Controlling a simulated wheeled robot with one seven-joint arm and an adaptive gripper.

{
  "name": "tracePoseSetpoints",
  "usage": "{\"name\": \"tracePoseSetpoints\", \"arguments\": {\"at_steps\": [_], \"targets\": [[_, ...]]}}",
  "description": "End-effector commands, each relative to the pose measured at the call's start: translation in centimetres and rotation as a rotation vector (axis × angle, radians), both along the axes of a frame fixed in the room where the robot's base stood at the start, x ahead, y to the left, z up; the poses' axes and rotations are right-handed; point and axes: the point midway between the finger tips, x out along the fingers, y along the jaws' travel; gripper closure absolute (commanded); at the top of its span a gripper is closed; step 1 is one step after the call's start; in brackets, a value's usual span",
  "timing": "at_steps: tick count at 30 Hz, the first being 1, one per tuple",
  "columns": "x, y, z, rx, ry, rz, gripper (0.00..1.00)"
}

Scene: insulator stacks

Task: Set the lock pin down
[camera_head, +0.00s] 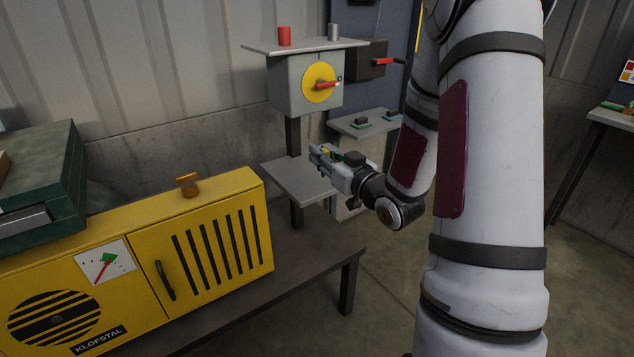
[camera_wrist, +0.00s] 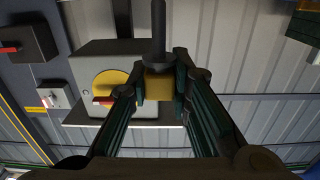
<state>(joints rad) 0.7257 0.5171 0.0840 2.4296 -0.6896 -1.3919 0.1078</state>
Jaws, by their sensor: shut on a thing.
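My gripper (camera_head: 318,156) is at the end of the arm in the head view, above or in front of a small grey plate (camera_head: 290,180). In the wrist view my gripper (camera_wrist: 160,88) is shut on the yellow block-shaped part of the lock pin (camera_wrist: 158,86). A dark grey rod with a wider collar runs from the yellow part towards the top of that view. The pin appears clear of the plate, but the exact gap cannot be told.
A grey switch box (camera_head: 300,85) with a yellow disc and red handle stands behind the gripper. Its top plate (camera_head: 345,44) bears a red and a grey cylinder. A yellow cabinet (camera_head: 195,235) fills the left. The small plate's visible surface looks bare.

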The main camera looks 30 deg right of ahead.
Motion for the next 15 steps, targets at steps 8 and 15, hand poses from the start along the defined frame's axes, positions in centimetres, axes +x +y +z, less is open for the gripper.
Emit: {"name": "tracePoseSetpoints", "arguments": {"at_steps": [8, 15], "targets": [[-1.8, -3.0, -3.7, 0.000, -0.001, -0.007, 1.00], [-3.1, -4.1, -5.1, 0.001, 0.000, -0.007, 1.00]]}}
